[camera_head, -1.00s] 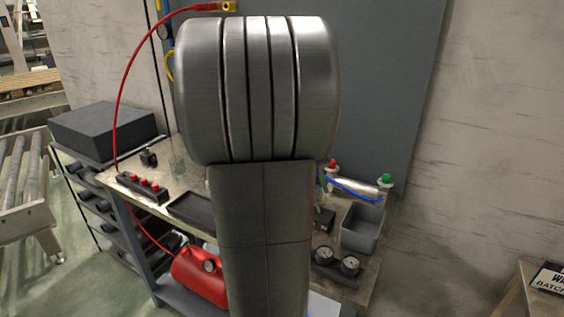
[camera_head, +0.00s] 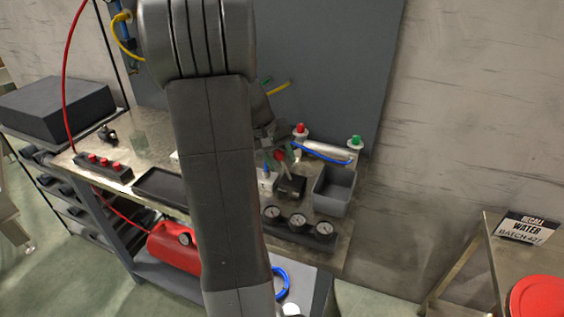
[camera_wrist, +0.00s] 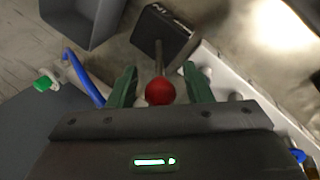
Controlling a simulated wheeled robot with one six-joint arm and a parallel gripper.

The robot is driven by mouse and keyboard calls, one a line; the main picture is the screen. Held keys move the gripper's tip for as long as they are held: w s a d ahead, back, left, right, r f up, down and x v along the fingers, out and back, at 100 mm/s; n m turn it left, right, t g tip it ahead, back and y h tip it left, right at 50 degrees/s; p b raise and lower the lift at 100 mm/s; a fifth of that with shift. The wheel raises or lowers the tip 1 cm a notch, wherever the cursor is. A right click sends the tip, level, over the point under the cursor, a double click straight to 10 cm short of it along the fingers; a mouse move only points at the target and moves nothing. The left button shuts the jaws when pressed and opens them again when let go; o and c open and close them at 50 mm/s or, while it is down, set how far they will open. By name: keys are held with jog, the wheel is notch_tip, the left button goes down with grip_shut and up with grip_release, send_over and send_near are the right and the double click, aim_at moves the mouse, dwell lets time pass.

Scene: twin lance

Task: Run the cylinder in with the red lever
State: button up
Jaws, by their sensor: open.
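The red lever's round knob (camera_head: 280,155) is at the back right of the bench, on a small black block (camera_head: 291,187). In the wrist view the red knob (camera_wrist: 160,92) lies between the green fingertips of my gripper (camera_wrist: 160,86), with a gap on each side. My gripper is open and holds nothing. In the head view my gripper (camera_head: 272,143) is at the knob, partly hidden by my arm. The silver cylinder (camera_head: 325,151) lies behind the lever, with a red fitting (camera_head: 300,130) and a green fitting (camera_head: 355,142). A blue hose runs along it.
A grey bin (camera_head: 335,190) stands right of the lever block. Several gauges (camera_head: 298,226) sit in front. A black tray (camera_head: 160,187) and a red-button strip (camera_head: 103,166) are to the left. A red tank (camera_head: 172,248) is on the shelf below. A grey panel rises behind.

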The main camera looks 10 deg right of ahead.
jog(key=shift+x, duration=0.75)
grip_shut()
